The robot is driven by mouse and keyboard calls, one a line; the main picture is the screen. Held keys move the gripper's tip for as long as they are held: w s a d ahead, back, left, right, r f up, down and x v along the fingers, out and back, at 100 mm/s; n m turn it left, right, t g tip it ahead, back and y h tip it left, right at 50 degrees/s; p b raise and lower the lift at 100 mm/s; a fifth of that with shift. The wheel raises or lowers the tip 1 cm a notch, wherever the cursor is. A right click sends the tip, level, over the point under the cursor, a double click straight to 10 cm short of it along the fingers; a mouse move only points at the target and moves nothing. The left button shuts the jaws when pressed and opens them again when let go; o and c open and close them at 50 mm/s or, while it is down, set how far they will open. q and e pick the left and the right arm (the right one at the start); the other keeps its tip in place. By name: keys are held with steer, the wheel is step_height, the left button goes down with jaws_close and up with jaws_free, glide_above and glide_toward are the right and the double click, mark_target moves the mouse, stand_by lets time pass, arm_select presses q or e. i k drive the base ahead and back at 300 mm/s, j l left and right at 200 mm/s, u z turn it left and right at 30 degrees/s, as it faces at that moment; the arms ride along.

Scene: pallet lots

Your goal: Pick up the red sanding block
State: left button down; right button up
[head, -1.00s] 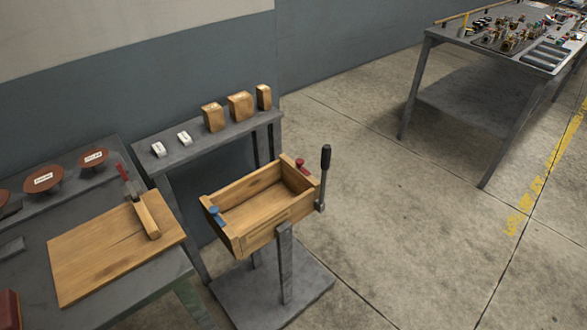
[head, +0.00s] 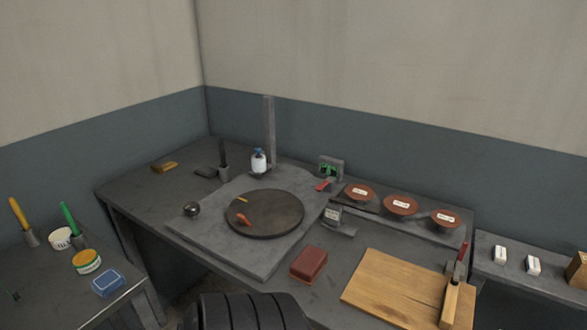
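The red sanding block (head: 309,264) is a dark red, brick-shaped block in the head view. It lies on the grey workbench near its front edge, between the round dark plate and the wooden board. Nothing rests on it and nothing hides it. Neither of my grippers shows clearly. A black ribbed part, likely of my own arm, shows at the bottom edge, just below and left of the block.
The round dark plate (head: 264,213) holds small orange and yellow pieces. The wooden board (head: 388,287) with a clamp lies right of the block. Red-brown discs (head: 400,204) stand behind. A side table (head: 50,285) at left holds a blue box (head: 108,282) and tubs.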

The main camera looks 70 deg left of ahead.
mark_target(309, 264)
steer(key=u, duration=2.2)
